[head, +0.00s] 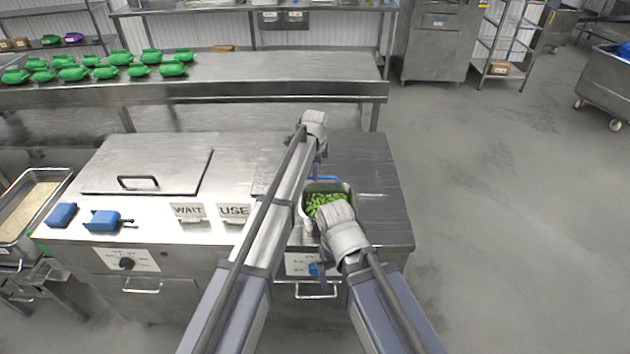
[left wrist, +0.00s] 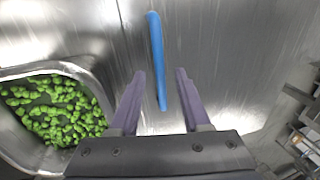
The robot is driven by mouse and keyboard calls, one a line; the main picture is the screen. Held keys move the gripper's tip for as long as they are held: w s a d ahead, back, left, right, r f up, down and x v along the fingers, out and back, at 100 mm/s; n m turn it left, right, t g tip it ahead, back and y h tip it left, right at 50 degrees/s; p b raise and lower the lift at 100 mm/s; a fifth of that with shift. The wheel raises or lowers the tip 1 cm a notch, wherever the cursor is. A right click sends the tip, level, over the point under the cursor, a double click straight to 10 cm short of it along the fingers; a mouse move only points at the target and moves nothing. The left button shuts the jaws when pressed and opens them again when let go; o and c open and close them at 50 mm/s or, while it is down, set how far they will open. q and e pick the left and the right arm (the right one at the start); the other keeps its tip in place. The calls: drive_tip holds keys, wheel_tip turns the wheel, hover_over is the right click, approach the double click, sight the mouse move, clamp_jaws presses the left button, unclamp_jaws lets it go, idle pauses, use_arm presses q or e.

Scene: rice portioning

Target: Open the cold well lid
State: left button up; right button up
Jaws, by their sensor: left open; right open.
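A flat steel lid with a blue bar handle (head: 323,179) lies at the right part of the steel counter, mostly behind my left arm. In the left wrist view the blue handle (left wrist: 157,60) runs lengthwise, its near end between my open fingers. My left gripper (head: 317,175) points down over this handle, open and empty; I cannot tell its exact height above it. My right gripper (head: 322,280) is open, low at the counter's front edge, partly hidden by its own wrist. Another flat lid with a black handle (head: 147,164) lies closed at the left.
A steel pan of green pods (head: 326,199) stands between my grippers; it also shows in the left wrist view (left wrist: 50,110). WAIT (head: 188,211) and USE (head: 235,211) signs and blue scoops (head: 103,219) stand left. The dark counter right is clear.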

use_arm(q)
drive_tip(key=shift+w+f+b, duration=0.15)
drive_tip(key=shift+f+b, duration=0.2)
drive_tip(key=shift+f, duration=0.4)
clamp_jaws()
idle(0.9)
